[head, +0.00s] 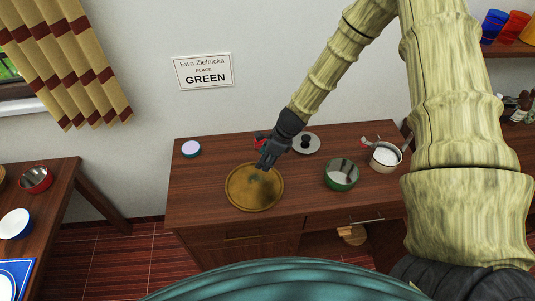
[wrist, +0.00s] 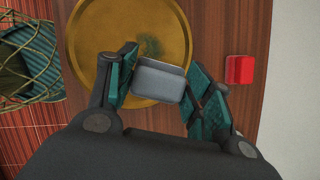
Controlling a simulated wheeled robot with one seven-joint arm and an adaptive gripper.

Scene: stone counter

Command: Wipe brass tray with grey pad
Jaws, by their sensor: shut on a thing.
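The round brass tray (head: 238,200) lies on the brown wood-look counter, left of the middle. A dark smudge shows on it in both views. My gripper (head: 266,165) is over the tray's back right part. In the wrist view my gripper (wrist: 160,76) is shut on the grey pad (wrist: 158,84), held between its two fingers. The pad overlaps the edge of the brass tray (wrist: 90,35) in that view, right by the smudge. I cannot tell whether the pad touches the tray. The pad is hidden by my gripper in the head view.
A red block (wrist: 240,70) lies beside the tray. A green bowl (head: 341,175), a pot with white contents (head: 385,155) and a grey lid (head: 306,144) stand to the right. A lilac-topped round thing (head: 191,148) is at back left. Bare counter (head: 205,175) lies left of the tray.

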